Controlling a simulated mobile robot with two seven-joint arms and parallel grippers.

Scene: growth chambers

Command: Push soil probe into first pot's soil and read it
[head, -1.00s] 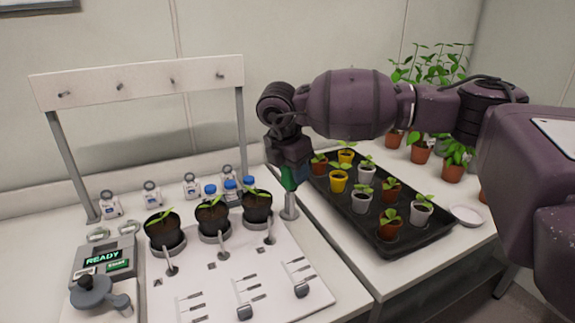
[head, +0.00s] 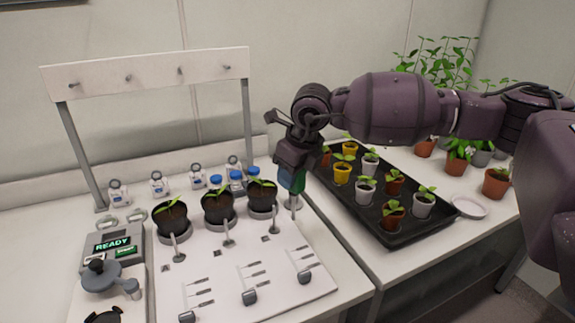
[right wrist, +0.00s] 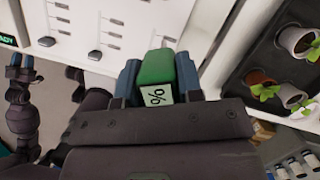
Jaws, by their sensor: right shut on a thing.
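My right gripper (head: 290,182) is shut on a green block with a white "%" label (right wrist: 157,80), likely the soil probe's head. It is at the right edge of the white board, just above a short grey post (head: 294,201). Whether the probe touches the post is hidden. Three black pots with seedlings stand in grey rings on the board: the left pot (head: 171,218), the middle pot (head: 217,208) and the right pot (head: 262,198). My left gripper (right wrist: 22,66) shows small in the right wrist view; its finger gap is unclear.
A grey device (head: 112,247) reading "READY" stands left of the pots. Small bottles and a peg rack (head: 150,72) are behind them. Sliders (head: 249,297) fill the board's front. A black tray (head: 428,230) of seedlings is at the right, beside a white dish (head: 468,206).

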